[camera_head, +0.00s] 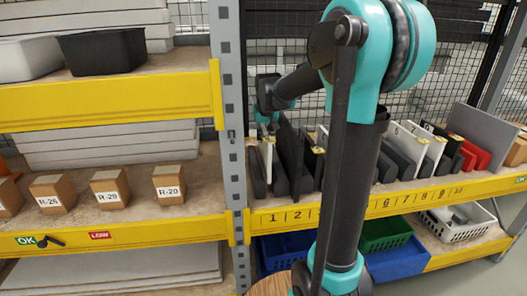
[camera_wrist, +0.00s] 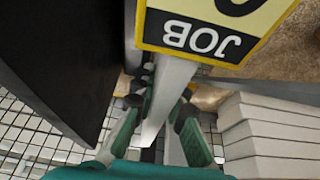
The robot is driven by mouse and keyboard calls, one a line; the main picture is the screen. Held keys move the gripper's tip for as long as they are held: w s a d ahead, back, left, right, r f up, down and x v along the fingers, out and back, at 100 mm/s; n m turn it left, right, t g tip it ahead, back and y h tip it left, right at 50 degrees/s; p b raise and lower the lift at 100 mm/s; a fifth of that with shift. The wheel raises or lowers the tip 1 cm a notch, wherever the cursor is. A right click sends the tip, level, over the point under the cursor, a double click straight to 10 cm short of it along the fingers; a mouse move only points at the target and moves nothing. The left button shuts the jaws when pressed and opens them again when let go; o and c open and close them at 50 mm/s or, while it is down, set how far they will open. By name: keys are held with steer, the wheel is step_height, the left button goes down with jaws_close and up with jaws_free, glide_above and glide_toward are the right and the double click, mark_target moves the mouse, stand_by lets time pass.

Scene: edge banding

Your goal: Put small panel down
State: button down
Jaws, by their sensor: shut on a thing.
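The small panel is a thin white board (camera_wrist: 172,85) seen edge-on in the wrist view. My gripper (camera_wrist: 160,108) is shut on it, with one green finger on each side. A yellow JOB label (camera_wrist: 208,28) shows at its upper end. In the head view, my gripper (camera_head: 268,118) is at the left end of the numbered rack, near slot 1. A white panel edge (camera_head: 267,156) shows just below it, standing upright between dark pieces. Whether the panel's lower edge touches the shelf is hidden.
A large dark panel (camera_wrist: 60,60) stands close on the left in the wrist view; white stacked boards (camera_wrist: 265,128) lie right. The grey post (camera_head: 228,100) is close to my gripper. Other panels (camera_head: 410,140) fill the rack rightward. Blue (camera_head: 398,262) and green bins (camera_head: 385,233) sit below.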

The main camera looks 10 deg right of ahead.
mark_target(265, 132)
steer(key=shift+f, duration=3)
steer(key=c, duration=1.6)
jaws_free()
steer(key=shift+o, duration=0.2)
steer(key=v, duration=1.2)
